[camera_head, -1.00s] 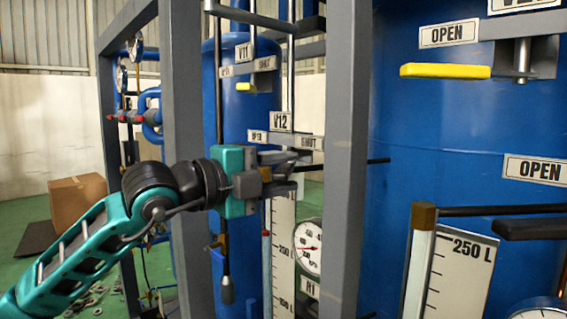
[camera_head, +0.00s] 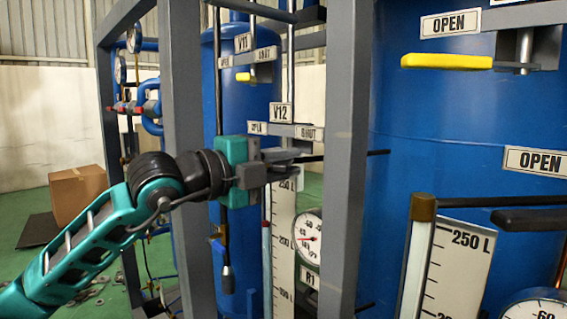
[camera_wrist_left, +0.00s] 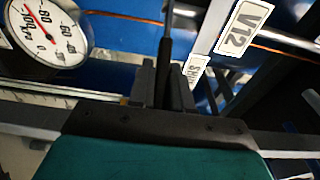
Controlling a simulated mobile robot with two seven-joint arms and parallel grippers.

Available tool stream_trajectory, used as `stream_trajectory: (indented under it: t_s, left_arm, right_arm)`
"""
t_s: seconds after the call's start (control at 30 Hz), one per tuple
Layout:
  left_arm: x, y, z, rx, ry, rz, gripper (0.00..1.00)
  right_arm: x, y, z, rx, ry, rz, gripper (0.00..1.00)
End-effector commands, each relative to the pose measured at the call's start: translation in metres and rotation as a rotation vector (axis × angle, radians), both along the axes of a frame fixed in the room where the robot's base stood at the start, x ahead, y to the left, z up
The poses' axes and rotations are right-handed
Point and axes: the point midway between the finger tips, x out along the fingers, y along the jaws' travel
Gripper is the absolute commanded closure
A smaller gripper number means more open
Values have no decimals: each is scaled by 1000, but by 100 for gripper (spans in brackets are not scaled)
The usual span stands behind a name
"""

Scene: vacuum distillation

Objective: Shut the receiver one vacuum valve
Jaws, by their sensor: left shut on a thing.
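In the left wrist view the dark handle (camera_wrist_left: 167,60) stands between the fingers (camera_wrist_left: 163,85), with the V12 sign (camera_wrist_left: 242,28) to the right. My right gripper is not in view.
Grey frame posts (camera_head: 345,160) stand on both sides of the gripper. Below it are a level scale (camera_head: 283,235) and a pressure gauge (camera_head: 308,237). A yellow handle (camera_head: 446,62) and a black handle (camera_head: 530,220) are at the right. A cardboard box (camera_head: 77,193) stands on the floor.

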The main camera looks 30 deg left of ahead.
Motion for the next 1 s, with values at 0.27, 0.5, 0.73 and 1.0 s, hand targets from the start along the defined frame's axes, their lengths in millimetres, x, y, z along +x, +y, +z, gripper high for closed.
stream_trajectory:
  t_s: [0.27, 0.5, 0.73, 1.0]
  left_arm:
    - [0, 0, -1, 0, 1, 1, 100]
    - [2, -8, -3, 7, -4, 53, 100]
    - [4, -12, -2, 3, 1, 119, 100]
    - [4, -11, -2, 3, 4, 132, 100]
  right_arm:
    - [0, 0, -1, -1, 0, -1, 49]
    - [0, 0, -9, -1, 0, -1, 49]
    - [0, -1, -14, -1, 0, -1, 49]
    - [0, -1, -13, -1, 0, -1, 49]
